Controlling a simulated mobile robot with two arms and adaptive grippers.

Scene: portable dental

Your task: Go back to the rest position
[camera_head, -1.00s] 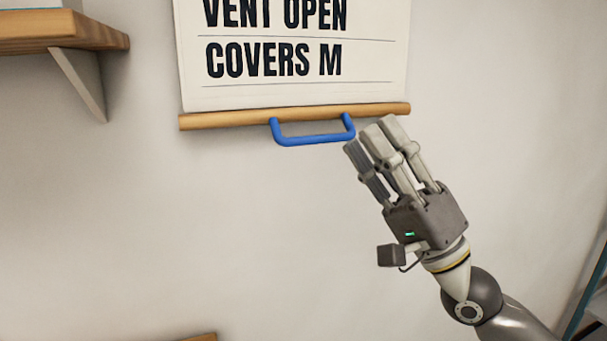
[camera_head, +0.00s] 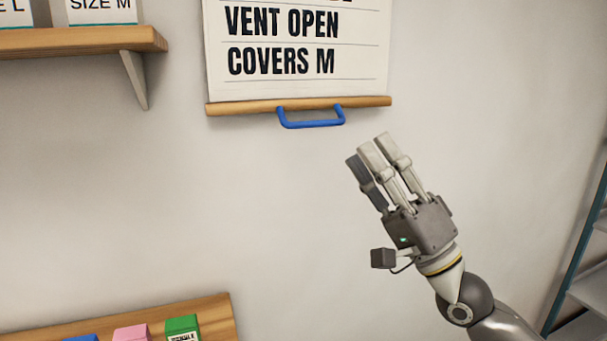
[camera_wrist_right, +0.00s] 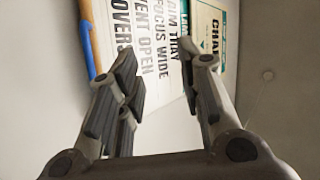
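My right gripper (camera_head: 372,155) is in the head view, right of centre, fingers pointing up and left at the wall. It is below and right of the blue handle (camera_head: 312,123) of a hanging chart (camera_head: 300,45), clear of it. In the right wrist view its fingers (camera_wrist_right: 166,75) are spread, with nothing between them. Beyond them the chart (camera_wrist_right: 155,30) shows turned on its side, with the wooden bar (camera_wrist_right: 86,40) at its edge. My left gripper is not in view.
A wooden shelf (camera_head: 75,42) with labelled boxes is at upper left. A lower wooden surface (camera_head: 215,317) at bottom left bears blue, pink and green (camera_head: 183,326) boxes. A rack (camera_head: 585,270) stands at the right edge. The wall between is clear.

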